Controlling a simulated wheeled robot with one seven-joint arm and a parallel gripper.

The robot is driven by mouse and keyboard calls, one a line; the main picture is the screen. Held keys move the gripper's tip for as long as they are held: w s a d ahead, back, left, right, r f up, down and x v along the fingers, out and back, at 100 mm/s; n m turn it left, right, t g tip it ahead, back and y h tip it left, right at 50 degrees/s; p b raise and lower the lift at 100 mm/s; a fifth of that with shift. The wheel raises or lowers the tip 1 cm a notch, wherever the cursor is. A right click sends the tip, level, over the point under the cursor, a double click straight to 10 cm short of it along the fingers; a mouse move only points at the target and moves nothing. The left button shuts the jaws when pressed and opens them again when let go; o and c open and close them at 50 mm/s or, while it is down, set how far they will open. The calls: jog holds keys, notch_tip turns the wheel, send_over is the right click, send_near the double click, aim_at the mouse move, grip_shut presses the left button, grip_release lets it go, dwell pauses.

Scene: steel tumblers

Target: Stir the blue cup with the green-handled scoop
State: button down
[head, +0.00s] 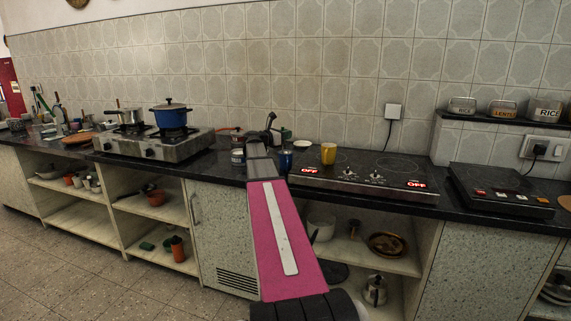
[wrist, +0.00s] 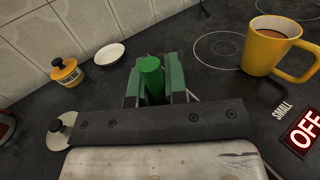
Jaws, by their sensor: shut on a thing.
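The green handle of the scoop (wrist: 151,70) stands up between the fingers of my gripper (wrist: 160,88) in the wrist view. The gripper is shut on it. The scoop's lower end is hidden behind the gripper body. The blue cup (head: 285,161) stands on the dark counter in the head view, just right of the end of my magenta arm and left of the yellow mug. It does not show in the wrist view. Whether the scoop is inside the blue cup cannot be told. In the head view my arm hides most of the gripper.
A yellow mug (head: 328,153) with brown contents stands on the hob (head: 365,172); the mug also shows in the wrist view (wrist: 270,49). A small white dish (wrist: 109,54) and a yellow lidded jar (wrist: 67,73) are near the wall. A blue pot (head: 171,116) sits on the stove.

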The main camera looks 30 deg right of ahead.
jog(key=shift+r, duration=1.65)
jog(key=shift+r, duration=0.1)
notch_tip(320, 180, up, 5)
jog(key=shift+f, duration=0.1)
